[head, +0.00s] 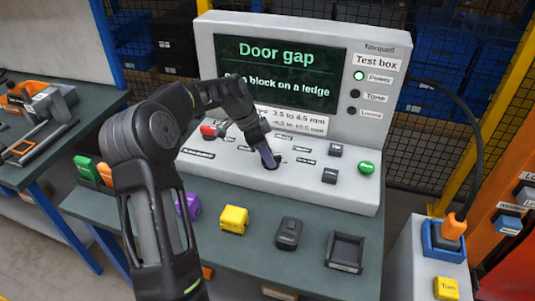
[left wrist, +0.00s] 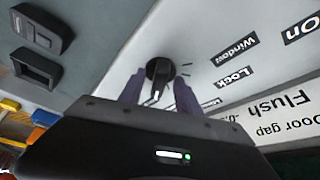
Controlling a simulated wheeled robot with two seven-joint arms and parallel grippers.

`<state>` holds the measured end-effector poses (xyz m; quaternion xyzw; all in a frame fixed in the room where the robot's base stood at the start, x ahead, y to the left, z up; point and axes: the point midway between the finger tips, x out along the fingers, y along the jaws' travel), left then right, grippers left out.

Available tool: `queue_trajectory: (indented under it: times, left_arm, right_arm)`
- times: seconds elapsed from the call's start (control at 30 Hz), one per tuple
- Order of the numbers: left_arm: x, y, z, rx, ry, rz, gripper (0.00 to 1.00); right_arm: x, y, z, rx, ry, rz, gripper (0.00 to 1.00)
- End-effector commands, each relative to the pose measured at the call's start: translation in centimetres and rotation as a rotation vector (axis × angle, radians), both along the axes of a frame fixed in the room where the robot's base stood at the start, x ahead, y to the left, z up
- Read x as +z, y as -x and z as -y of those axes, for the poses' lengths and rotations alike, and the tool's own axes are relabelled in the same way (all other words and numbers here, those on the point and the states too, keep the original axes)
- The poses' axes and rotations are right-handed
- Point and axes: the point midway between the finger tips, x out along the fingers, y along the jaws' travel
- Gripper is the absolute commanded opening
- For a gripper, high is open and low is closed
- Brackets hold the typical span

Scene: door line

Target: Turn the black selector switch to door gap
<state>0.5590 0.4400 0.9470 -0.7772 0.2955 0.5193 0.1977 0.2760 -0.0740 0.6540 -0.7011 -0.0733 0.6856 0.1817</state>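The black selector switch (left wrist: 160,70) is on the sloping panel of the grey test box (head: 210,50). It is a round black knob with a light pointer line. Labels around it include Window and Lock. In the head view my left gripper (head: 268,158) covers most of it. In the left wrist view the two purple-grey fingers of my left gripper (left wrist: 159,92) stand apart on either side of the knob, with gaps visible, so it looks open around it. The screen (head: 280,75) reads "Door gap" with a line about a block on a ledge. My right gripper is not in view.
The panel also has a red control (head: 208,130), a green button (head: 366,167) and black rockers (head: 330,175). A yellow block (head: 234,219), a purple block (head: 188,205), a dark device (head: 288,233) and a black tray (head: 345,250) sit in front on the bench.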

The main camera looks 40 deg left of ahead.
Motion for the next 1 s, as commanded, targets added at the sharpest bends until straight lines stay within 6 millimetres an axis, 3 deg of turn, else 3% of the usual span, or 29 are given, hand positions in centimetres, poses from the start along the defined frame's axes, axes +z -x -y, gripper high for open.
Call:
queue_trajectory:
  times: [0.33, 0.73, 1.0]
  left_arm:
    - [0.7, 0.2, -0.2, 0.002, -0.001, 0.001, 0.40]
    - [6.2, 1.9, -1.8, 0.001, -0.002, 0.002, 0.40]
    - [7.2, 2.2, -2.0, 0.000, 0.000, 0.000, 0.40]
  right_arm:
    - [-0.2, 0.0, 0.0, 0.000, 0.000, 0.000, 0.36]
    - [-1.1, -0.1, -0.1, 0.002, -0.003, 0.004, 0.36]
    - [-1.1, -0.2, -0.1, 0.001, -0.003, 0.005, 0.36]
